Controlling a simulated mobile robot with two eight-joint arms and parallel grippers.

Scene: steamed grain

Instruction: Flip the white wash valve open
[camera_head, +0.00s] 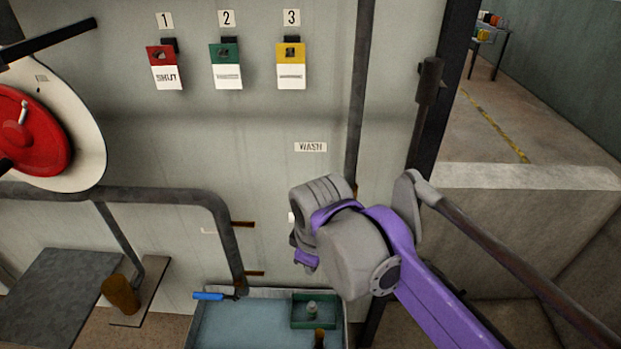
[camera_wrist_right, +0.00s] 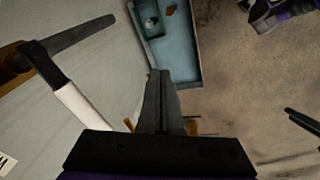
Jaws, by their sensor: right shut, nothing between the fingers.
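The white wash valve handle (camera_wrist_right: 80,106) shows in the right wrist view, a white lever on a dark stem joined to a brown brass body (camera_wrist_right: 14,62) on the wall. In the head view only a small white bit of the handle (camera_head: 291,217) shows beside my right wrist, below the WASH label (camera_head: 310,147). My right gripper (camera_wrist_right: 159,76) is shut and empty, its fingers to the right of the handle in the wrist view and apart from it. In the head view my right arm hides the fingers and most of the valve. My left gripper is in neither view.
A blue tray (camera_head: 205,335) with a green box (camera_head: 300,322) stands below the valve. A grey pipe (camera_head: 222,235) runs down the wall at left. A red and white round hatch (camera_head: 88,150) is at far left. Three numbered tags hang above.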

